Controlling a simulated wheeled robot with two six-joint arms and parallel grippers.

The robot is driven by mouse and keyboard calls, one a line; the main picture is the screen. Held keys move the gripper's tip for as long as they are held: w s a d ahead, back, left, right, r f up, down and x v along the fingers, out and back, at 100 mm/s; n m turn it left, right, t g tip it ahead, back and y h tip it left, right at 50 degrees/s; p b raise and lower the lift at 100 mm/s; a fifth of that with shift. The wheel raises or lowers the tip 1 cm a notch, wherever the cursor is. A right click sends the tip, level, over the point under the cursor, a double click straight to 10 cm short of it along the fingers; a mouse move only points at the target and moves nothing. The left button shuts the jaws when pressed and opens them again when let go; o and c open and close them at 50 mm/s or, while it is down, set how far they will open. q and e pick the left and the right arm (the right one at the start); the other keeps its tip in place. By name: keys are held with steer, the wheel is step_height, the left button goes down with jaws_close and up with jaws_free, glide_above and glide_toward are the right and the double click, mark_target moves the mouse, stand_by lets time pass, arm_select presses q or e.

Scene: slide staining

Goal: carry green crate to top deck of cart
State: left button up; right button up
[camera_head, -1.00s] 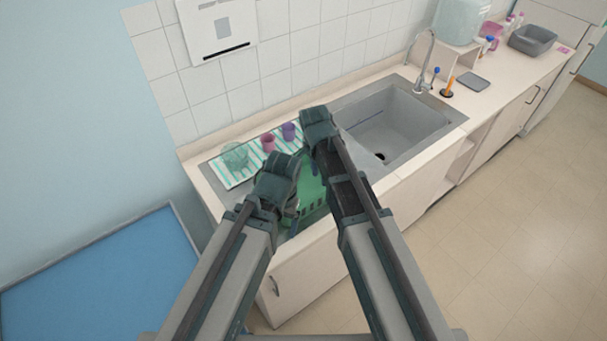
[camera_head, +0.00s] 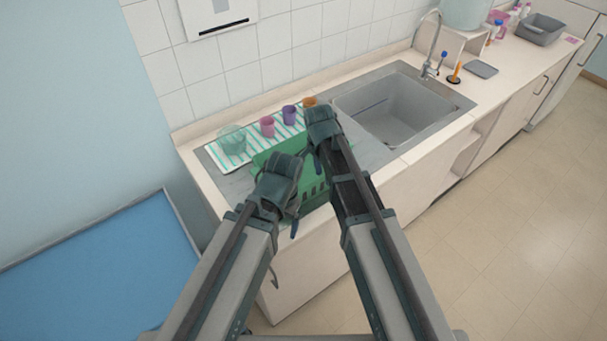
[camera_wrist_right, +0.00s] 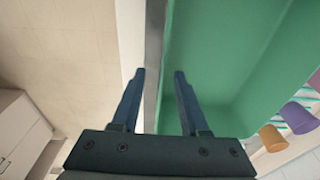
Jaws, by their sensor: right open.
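The green crate (camera_head: 262,158) stands on the counter's metal drainboard, left of the sink. My arms hide much of it, but part of its slotted side shows between them. In the right wrist view, the crate's smooth green inside (camera_wrist_right: 225,60) fills the upper right. My right gripper (camera_head: 318,160) is over the crate's right part. Its two fingers (camera_wrist_right: 160,80) are apart, one over the green and one outside over the pale counter edge. My left gripper (camera_head: 294,215) is at the crate's near left part; its fingertips are partly hidden. I cannot identify a cart.
A striped mat (camera_head: 232,147) with a clear greenish bowl, a pink cup (camera_head: 267,126), a purple cup (camera_head: 290,114) and an orange cup (camera_head: 309,101) lies behind the crate. The sink (camera_head: 395,108) is at right. A blue flat surface (camera_head: 100,270) is at lower left. Floor is clear at right.

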mark_target(323, 189)
arm_select(q)
step_height(323, 189, down, 5)
steer(key=b, duration=0.5)
steer(key=shift+f, duration=0.15)
arm_select(e)
steer(key=f, duration=0.5)
steer(key=shift+w+d+f, duration=0.1)
steer(key=shift+w+f, duration=0.05)
steer(key=shift+w, duration=0.15)
jaws_close()
stand_by(0.5)
